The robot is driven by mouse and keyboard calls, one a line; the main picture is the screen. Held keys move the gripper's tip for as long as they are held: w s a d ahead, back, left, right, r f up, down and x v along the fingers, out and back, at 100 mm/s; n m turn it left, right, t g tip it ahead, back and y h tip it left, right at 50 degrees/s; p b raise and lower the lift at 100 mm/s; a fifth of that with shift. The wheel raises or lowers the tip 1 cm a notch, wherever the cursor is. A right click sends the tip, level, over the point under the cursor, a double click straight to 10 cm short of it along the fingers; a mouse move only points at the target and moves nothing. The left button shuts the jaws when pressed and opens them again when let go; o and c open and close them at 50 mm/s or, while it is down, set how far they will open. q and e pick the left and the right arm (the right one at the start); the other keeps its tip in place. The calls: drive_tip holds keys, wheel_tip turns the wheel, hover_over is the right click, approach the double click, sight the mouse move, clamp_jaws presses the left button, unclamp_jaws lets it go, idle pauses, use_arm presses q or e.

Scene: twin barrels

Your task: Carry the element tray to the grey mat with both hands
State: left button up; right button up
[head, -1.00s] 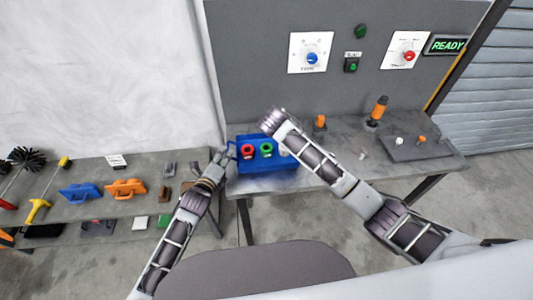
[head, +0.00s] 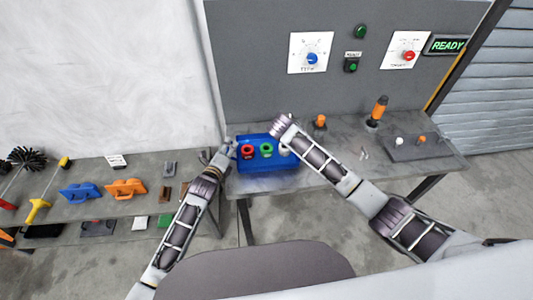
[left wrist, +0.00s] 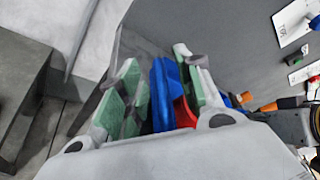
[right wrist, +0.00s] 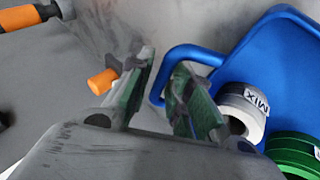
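The blue element tray (head: 262,167) sits on the left end of the grey bench. It holds a red, a green and a white ring-shaped element; the white one is partly hidden by my right arm. My left gripper (head: 226,148) is at the tray's left side. In the left wrist view its green-padded fingers (left wrist: 158,95) stand open on either side of the blue handle (left wrist: 163,90). My right gripper (right wrist: 165,95) is open at the tray's right handle (right wrist: 185,52), which shows between and behind its fingers. A dark grey flat piece (head: 410,151) lies at the bench's right; I cannot tell whether it is the mat.
Orange-topped parts (head: 378,108) stand at the back of the bench (head: 345,178). A white ball and an orange piece are on the dark flat piece. A lower side table (head: 75,222) at left holds brushes and blue and orange tools. A grey panel rises behind.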

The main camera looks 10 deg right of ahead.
use_arm(q)
drive_tip(key=c, duration=0.4)
use_arm(e)
drive_tip(key=c, duration=0.4)
use_arm(q)
clamp_jaws()
use_arm(e)
clamp_jaws()
use_arm(q)
drive_tip(key=shift+w+r, duration=0.1)
drive_tip(key=shift+r, duration=0.1)
use_arm(e)
drive_tip(key=shift+w+r, duration=0.1)
use_arm(q)
drive_tip(key=shift+r, duration=0.2)
use_arm(e)
drive_tip(key=shift+r, duration=0.25)
